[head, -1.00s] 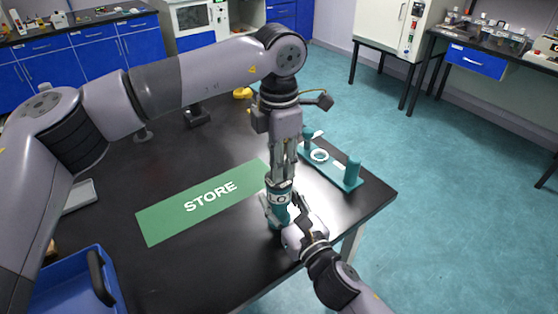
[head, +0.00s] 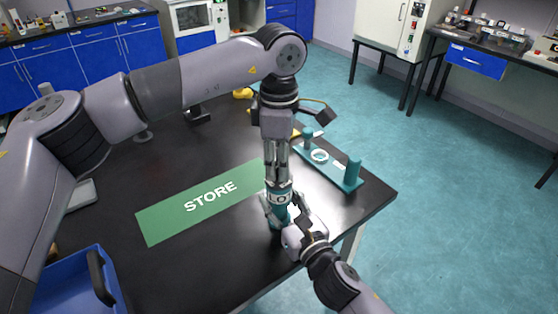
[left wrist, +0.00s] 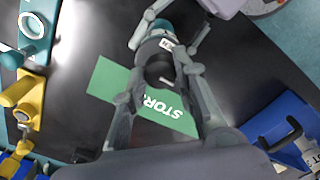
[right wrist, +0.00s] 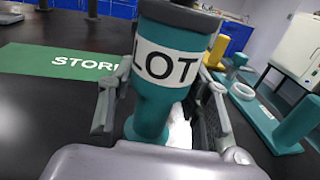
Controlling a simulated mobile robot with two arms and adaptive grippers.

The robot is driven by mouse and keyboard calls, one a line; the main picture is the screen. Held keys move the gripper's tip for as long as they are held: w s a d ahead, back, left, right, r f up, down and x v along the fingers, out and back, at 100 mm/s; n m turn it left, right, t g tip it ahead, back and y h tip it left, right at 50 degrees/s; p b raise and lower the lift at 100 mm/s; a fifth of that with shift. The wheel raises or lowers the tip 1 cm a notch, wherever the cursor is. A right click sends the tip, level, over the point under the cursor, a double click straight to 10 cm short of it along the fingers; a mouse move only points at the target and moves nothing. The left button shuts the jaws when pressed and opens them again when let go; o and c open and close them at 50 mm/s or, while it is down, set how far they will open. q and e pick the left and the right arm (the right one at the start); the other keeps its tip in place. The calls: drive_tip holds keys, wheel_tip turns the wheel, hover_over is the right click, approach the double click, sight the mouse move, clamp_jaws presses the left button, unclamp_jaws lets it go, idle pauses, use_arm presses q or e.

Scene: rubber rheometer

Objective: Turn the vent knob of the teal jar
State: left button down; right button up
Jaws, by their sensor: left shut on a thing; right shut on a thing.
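The teal jar (head: 277,221) stands upright near the front edge of the black table. In the right wrist view the jar (right wrist: 165,85) shows a white band lettered "LOT" and a dark top. My right gripper (head: 287,220) is shut around the jar's body from the side, with one finger on each side in the right wrist view (right wrist: 160,95). My left gripper (head: 278,184) points straight down and is shut on the vent knob at the jar's top. In the left wrist view its fingers flank the dark cap (left wrist: 154,60); they largely hide the knob.
A green STORE mat (head: 180,212) lies left of the jar. A teal fixture with a white ring and posts (head: 335,168) stands to the right, close to my left gripper. A blue bin (head: 75,285) is at the front left. Yellow parts (left wrist: 30,100) lie behind the fixture.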

drive_tip(key=shift+f, duration=0.1)
idle(0.3)
use_arm(q)
drive_tip(key=c, duration=1.2)
unclamp_jaws()
drive_tip(key=shift+c, duration=0.2)
wheel_tip(320, 180, up, 12)
use_arm(e)
drive_tip(key=o, duration=1.4)
drive_tip(key=shift+c, duration=0.2)
drive_tip(key=shift+s+d, duration=0.1)
